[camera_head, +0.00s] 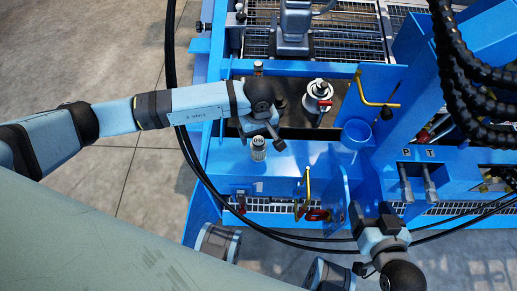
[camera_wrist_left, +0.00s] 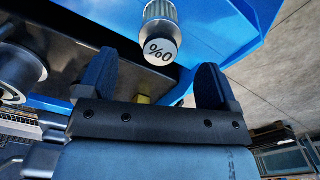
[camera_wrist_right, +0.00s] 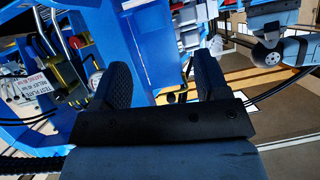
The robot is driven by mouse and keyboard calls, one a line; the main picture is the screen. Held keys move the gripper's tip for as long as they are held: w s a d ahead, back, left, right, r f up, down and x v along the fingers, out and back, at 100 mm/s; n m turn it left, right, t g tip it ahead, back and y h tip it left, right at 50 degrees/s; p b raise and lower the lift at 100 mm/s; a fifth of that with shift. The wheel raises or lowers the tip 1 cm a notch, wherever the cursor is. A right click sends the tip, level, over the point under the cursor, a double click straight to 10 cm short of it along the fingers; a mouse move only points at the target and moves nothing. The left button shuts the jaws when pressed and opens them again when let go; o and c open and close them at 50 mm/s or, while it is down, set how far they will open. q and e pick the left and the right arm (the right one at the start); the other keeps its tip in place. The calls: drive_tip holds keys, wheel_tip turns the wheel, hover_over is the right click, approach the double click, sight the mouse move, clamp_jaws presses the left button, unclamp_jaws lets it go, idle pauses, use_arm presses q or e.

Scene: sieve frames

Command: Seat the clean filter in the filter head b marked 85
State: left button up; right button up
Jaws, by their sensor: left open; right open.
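A small filter with a pale cap marked 0% (camera_head: 259,143) stands at the blue bench's near edge. In the left wrist view the filter (camera_wrist_left: 161,15) has a pleated metallic body and its marked cap faces the camera. My left gripper (camera_head: 261,136) is open right at it. In the left wrist view the filter lies between and beyond the spread fingertips (camera_wrist_left: 155,78), apparently not gripped. My right gripper (camera_wrist_right: 163,75) is open and empty, low at the right in the head view. No marking 85 is readable, so I cannot tell which fitting is filter head b.
A white round fitting with a red part (camera_head: 319,90) stands in the dark recess behind. A small brown-topped cylinder (camera_head: 258,68) stands at the back left. A blue cup (camera_head: 356,135), yellow handles (camera_head: 376,92) and black hoses (camera_head: 470,70) crowd the right. Open floor (camera_head: 110,50) lies left.

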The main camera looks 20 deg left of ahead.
sight(259, 140)
use_arm(q)
drive_tip(key=shift+f, duration=0.5)
wheel_tip(259, 140, down, 4)
drive_tip(key=shift+f+b, duration=0.1)
drive_tip(key=shift+b, duration=0.55)
drive_tip(key=c, duration=1)
drive_tip(key=shift+r, duration=0.2)
drive_tip(key=shift+c, duration=0.5)
use_arm(e)
drive_tip(key=shift+w+a+r+t+y, duration=0.15)
drive_tip(key=shift+w+a+r+t, duration=0.15)
drive_tip(key=shift+r, duration=0.25)
drive_tip(key=shift+w+a+r+t+y, duration=0.15)
drive_tip(key=shift+a+r+t, duration=0.2)
drive_tip(key=shift+r, duration=0.15)
